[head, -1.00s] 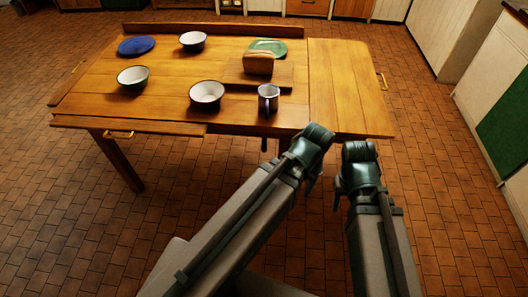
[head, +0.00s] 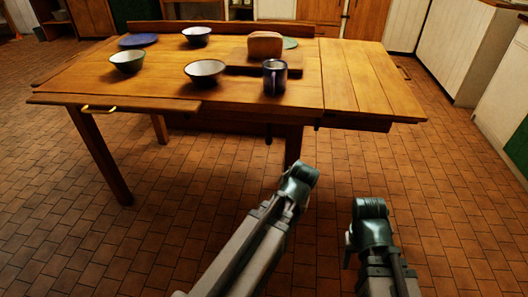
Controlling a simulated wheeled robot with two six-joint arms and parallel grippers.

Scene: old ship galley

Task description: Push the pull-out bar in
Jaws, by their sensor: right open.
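A wooden table stands in front of me with its right leaf (head: 368,82) level. A dark bar (head: 355,124) shows under the near edge of that leaf and sticks out to the right of the table frame; most of it is hidden by the leaf. My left gripper (head: 300,188) is in front of the table's near side, apart from it, and its jaws are not clear. My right gripper (head: 349,255) is open and empty, lower and farther right, over the floor in front of the leaf. Neither gripper visibly touches the bar.
On the table are bowls (head: 205,72), a dark mug (head: 275,78), a bread loaf (head: 265,44) and a blue plate (head: 138,40). Tiled floor is free around the table; cabinets stand at the right.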

